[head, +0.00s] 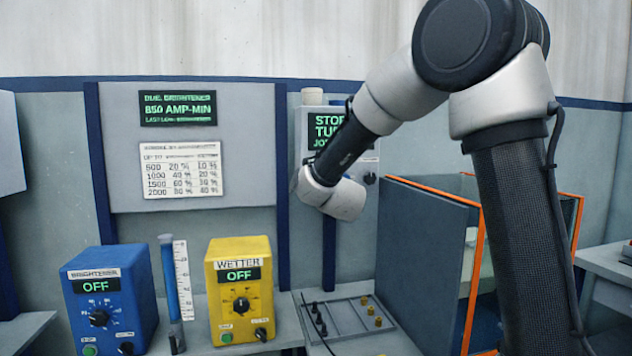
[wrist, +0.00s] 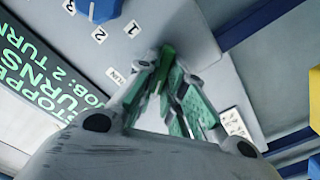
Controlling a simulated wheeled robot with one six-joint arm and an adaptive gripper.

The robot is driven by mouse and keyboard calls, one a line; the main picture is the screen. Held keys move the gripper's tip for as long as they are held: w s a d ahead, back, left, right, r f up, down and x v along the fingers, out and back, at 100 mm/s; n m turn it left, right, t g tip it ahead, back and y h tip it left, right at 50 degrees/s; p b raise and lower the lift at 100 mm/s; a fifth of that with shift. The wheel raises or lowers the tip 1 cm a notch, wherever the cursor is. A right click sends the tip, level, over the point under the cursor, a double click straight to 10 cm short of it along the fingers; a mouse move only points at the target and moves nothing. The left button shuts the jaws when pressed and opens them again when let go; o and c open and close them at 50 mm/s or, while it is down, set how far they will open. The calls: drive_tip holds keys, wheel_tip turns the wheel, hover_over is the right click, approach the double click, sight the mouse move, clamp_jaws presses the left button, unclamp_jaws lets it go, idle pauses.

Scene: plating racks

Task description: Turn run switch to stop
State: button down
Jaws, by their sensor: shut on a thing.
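In the wrist view my gripper (wrist: 164,78) is shut at the face of a grey control panel (wrist: 190,30). A dark green lever-like piece (wrist: 167,56), which looks like the run switch, is between its fingertips. The fingers hide most of it, so its setting cannot be read. Small white labels lie beside the left and right fingers. In the head view my arm's wrist covers the lower part of the panel, and the gripper's fingertips are hidden.
The panel's green-lettered display (wrist: 40,65) reads STOPPED and JOB: 2 TURN. A blue knob (wrist: 98,8) with numbers 1 to 3 is near the fingers. A blue brightener box (head: 125,260) and yellow wetter box (head: 268,282) stand below left. An orange-edged enclosure (head: 425,240) is at right.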

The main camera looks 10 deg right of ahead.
idle(0.3)
drive_tip(key=c, duration=1.5)
unclamp_jaws()
drive_tip(key=s, duration=1.2)
